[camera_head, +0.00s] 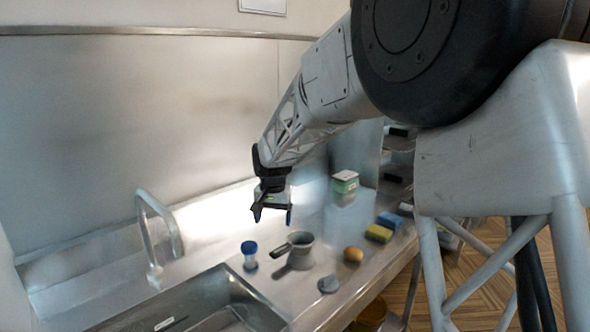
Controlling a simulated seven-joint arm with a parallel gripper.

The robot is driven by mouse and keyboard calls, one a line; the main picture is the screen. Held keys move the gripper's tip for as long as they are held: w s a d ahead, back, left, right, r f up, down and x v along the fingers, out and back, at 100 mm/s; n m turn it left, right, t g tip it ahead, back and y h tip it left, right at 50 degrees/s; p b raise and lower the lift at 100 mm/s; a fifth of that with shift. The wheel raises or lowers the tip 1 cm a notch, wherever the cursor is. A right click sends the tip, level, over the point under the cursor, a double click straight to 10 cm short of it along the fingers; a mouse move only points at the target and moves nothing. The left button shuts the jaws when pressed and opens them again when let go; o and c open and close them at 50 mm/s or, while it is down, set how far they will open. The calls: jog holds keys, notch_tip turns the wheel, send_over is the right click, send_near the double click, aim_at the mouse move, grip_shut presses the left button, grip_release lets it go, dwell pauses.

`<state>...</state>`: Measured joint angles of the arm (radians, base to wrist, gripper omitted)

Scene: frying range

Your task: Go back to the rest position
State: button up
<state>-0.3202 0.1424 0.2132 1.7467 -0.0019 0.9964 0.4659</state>
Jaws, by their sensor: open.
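My gripper (272,214) hangs at the end of my arm, above the metal counter (262,284). Its two dark fingers point down and are spread apart, with nothing between them. Below it and slightly to the right, a grey pot with a dark handle (300,250) stands on the counter. A blue-capped container (249,256) stands to the lower left of the gripper. The fingers look clear of both.
A sink (205,305) and a curved faucet (160,235) are at left. A round orange-brown item (353,255), a grey piece (328,284), a yellow block (378,233), a blue block (390,220) and a green-and-white box (345,183) stand at right. A wall rises behind.

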jog(key=s+d+r+t, duration=0.1)
jog(key=s+d+r, duration=0.3)
jog(key=s+d, duration=0.55)
jog(key=s+d+r, duration=0.4)
jog(key=s+d, duration=0.3)
jog(key=s, duration=0.6)
jog(key=s+d+f, duration=0.1)
jog(key=s+d, duration=0.1)
jog(key=s, duration=0.5)
jog(key=s+d+f+n, duration=0.1)
jog(key=s+d+f, duration=0.1)
jog(key=s, duration=0.5)
jog(key=s+d+f+t, duration=0.1)
jog(key=s+d, duration=0.3)
jog(key=s, duration=0.4)
jog(key=shift+d+f, duration=0.25)
jog(key=shift+f, duration=0.15)
jog(key=shift+s, duration=0.1)
dwell(0.6)
